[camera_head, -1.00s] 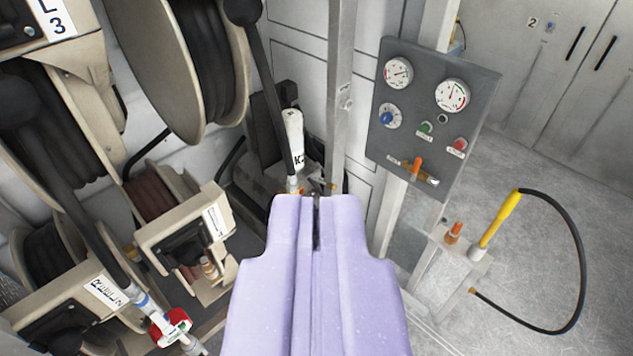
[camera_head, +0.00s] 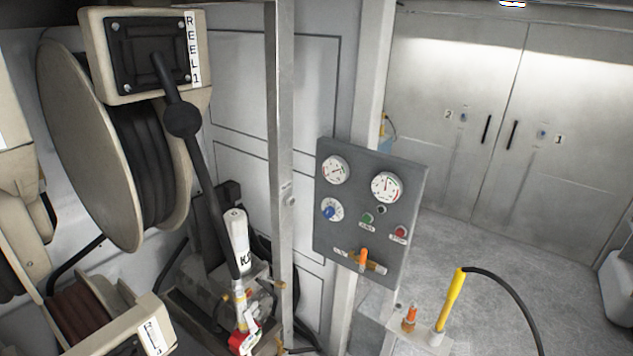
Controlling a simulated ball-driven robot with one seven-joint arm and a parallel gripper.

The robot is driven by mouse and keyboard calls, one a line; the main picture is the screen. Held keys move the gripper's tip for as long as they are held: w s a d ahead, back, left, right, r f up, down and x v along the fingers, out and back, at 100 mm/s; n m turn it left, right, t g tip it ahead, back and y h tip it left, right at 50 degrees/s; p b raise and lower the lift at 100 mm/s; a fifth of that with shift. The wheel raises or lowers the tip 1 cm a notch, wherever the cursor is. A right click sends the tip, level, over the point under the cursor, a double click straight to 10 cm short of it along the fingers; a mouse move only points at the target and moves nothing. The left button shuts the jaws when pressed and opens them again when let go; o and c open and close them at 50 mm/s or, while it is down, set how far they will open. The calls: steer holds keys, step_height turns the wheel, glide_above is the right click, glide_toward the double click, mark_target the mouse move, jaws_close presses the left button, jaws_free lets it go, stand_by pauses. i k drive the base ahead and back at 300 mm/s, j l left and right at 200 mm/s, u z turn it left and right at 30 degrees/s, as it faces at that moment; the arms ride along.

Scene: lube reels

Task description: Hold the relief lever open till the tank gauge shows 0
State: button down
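My gripper is not in view.
The panel also has a blue knob (camera_head: 329,212), a green button (camera_head: 367,219) and a red button (camera_head: 400,232). The metal post (camera_head: 281,130) stands left of it. Reel 1 (camera_head: 85,150) fills the left. Floor beyond is clear.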

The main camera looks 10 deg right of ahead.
mark_target(280, 284)
steer(key=i+z, duration=0.25)
steer(key=i, duration=2.05)
